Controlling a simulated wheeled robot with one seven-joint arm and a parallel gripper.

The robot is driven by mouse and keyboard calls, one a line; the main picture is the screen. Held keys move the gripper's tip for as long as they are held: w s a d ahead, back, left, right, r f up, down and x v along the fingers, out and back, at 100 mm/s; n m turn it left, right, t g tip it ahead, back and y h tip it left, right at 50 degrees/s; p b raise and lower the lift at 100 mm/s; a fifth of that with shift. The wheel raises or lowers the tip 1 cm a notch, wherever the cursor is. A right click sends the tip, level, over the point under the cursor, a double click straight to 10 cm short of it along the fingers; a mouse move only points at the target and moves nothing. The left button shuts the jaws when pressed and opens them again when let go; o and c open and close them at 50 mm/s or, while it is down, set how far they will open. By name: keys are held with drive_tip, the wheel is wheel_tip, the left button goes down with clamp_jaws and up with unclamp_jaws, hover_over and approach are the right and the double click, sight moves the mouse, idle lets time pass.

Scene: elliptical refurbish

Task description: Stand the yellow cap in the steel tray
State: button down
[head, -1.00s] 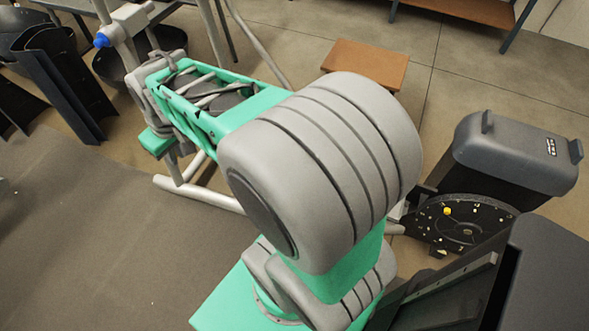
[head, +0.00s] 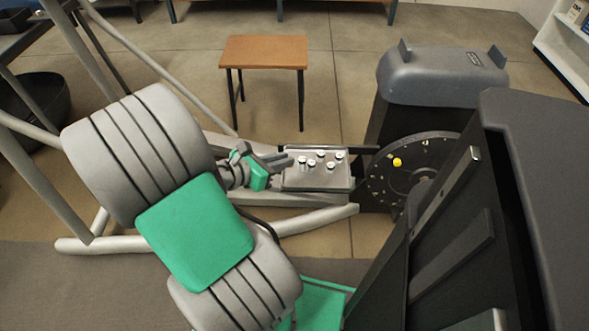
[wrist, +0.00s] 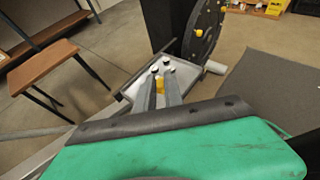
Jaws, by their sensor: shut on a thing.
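The steel tray (head: 333,183) lies beside the black dial and holds several small white-topped dark caps standing in it; it also shows in the wrist view (wrist: 188,73). My gripper (head: 284,160) is at the tray's left edge in the head view. In the wrist view my gripper (wrist: 160,88) points at the tray, its two fingers shut on a yellow cap (wrist: 159,82). The fingers hide part of this cap, and it does not show in the head view. I cannot tell whether it touches the tray.
A black dial (head: 375,187) with a yellow knob (head: 397,162) stands right of the tray. A grey-topped machine housing (head: 440,75) rises behind it. Grey frame tubes (head: 320,221) run below the tray. A brown stool (head: 263,52) stands beyond, with open floor around it.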

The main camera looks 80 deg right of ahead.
drive_tip(key=shift+s+d+f+h+b, duration=0.3)
drive_tip(key=shift+s+d+f+b, duration=0.3)
drive_tip(key=shift+s+d, duration=0.2)
drive_tip(key=w+d+f+b, duration=0.1)
drive_tip(key=d+f+b, duration=0.1)
drive_tip(key=d, duration=0.2)
drive_tip(key=w+d+f+b, duration=0.1)
drive_tip(key=d+f+b, duration=0.1)
drive_tip(key=d+f, duration=0.1)
drive_tip(key=w+d+f+b, duration=0.1)
drive_tip(key=d+f+b, duration=0.2)
drive_tip(key=d, duration=0.1)
drive_tip(key=shift+d, duration=0.3)
drive_tip(key=f+b, duration=0.3)
drive_tip(key=f, duration=0.1)
drive_tip(key=shift+w+d+f, duration=0.1)
drive_tip(key=shift+w+d, duration=0.1)
drive_tip(key=shift+d, duration=0.2)
drive_tip(key=c, duration=1.5)
unclamp_jaws()
drive_tip(key=shift+o, duration=0.2)
drive_tip(key=shift+r, duration=0.2)
